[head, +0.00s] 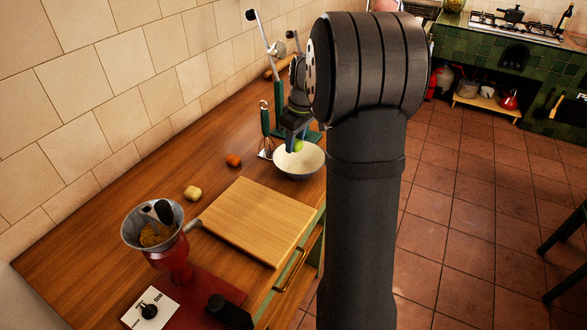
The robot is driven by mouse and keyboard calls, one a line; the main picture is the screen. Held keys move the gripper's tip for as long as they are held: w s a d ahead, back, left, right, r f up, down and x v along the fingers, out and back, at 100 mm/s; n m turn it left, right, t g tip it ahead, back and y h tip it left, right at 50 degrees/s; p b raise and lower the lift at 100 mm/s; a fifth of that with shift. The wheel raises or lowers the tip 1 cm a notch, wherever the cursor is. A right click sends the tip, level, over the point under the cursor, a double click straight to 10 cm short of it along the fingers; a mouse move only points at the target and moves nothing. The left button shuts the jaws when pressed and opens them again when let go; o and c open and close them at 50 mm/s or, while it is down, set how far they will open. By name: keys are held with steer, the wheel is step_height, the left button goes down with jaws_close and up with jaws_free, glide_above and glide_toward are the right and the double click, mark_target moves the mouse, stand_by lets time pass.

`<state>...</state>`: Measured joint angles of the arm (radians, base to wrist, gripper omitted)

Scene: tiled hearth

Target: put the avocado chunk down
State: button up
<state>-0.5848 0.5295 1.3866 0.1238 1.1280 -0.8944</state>
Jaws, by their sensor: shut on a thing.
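My gripper (296,141) points down over a white bowl (300,170) on the wooden counter. It is shut on the avocado chunk (299,146), a small bright green piece held at the fingertips. The chunk appears above or just inside the bowl's opening; from this angle I cannot tell its exact height or whether it touches the bowl. The far part of the bowl's inside is partly hidden by the gripper.
A wooden cutting board (251,221) lies nearer on the counter (120,222). A yellow chunk (193,193) and an orange-red round item (233,160) lie to its left. A grinder (172,262) stands at the front. A green-handled utensil (265,120) stands close left of my gripper.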

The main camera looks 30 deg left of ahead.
steer(key=w+d+m, duration=0.2)
steer(key=w+d, duration=0.2)
steer(key=d, duration=0.7)
glide_above(298, 170)
steer(key=f, duration=0.6)
steer(key=shift+d+f, duration=0.3)
steer(key=shift+f, duration=1.95)
steer(key=shift+f, duration=0.15)
steer(key=o, duration=0.7)
steer(key=shift+c, duration=0.2)
steer(key=shift+o, duration=0.3)
steer(key=r, duration=0.4)
steer(key=d+r, duration=0.1)
steer(key=r, duration=0.7)
steer(key=shift+s+d+r, duration=0.1)
steer(key=shift+s+d, duration=0.25)
